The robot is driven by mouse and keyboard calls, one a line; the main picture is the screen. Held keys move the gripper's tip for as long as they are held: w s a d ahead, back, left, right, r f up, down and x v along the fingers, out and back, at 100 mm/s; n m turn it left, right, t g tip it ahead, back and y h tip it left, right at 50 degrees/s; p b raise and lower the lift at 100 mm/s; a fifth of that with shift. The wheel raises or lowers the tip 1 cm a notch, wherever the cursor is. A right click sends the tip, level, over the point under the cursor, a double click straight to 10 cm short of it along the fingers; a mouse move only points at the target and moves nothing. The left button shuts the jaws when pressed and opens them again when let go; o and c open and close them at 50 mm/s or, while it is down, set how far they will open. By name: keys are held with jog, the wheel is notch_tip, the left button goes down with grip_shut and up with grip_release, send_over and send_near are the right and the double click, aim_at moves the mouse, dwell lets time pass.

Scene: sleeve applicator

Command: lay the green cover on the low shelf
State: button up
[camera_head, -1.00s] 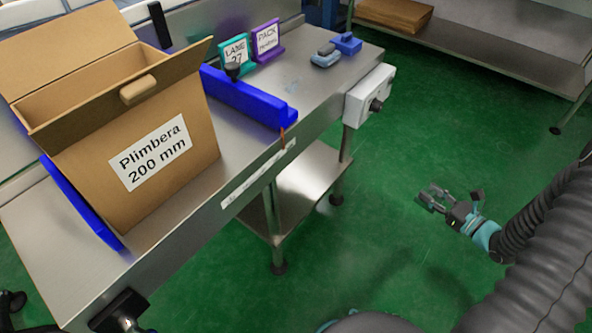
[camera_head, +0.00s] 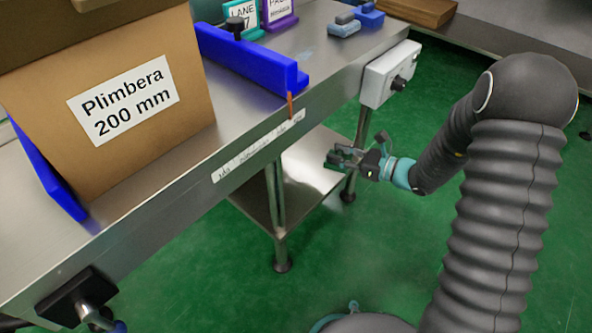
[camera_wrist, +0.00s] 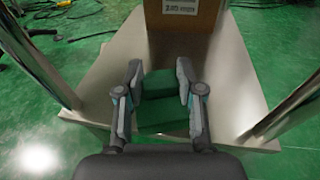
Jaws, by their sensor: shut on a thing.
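My gripper (camera_head: 338,157) is at the shelf's right end, just under the bench top. In the wrist view my gripper (camera_wrist: 158,85) is shut on the green cover (camera_wrist: 162,118), a dark green piece with a raised block between the fingers. The cover appears over the near part of the shelf; I cannot tell whether it touches. In the head view it is too small to make out clearly.
A cardboard box (camera_wrist: 182,14) with a white label stands at the shelf's far end. The middle of the shelf is clear.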

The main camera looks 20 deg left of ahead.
jog(key=w+a+f, duration=0.1)
jog(key=a+f, duration=0.1)
jog(key=a, duration=0.1)
jog(key=w+a+f+b, duration=0.1)
jog(key=a+f, duration=0.1)
jog(key=a, duration=0.2)
jog(key=w+a+f, duration=0.1)
jog(key=a+f, duration=0.1)
jog(key=a, duration=0.2)
jog(key=shift+w+f, duration=0.1)
jog(key=shift+f, duration=0.3)
jog(key=shift+f+b, duration=0.65)
jog(key=shift+f, duration=1.35)
jog(key=shift+f, duration=0.15)
jog(key=o, duration=1.1)
jog(key=shift+o, duration=0.2)
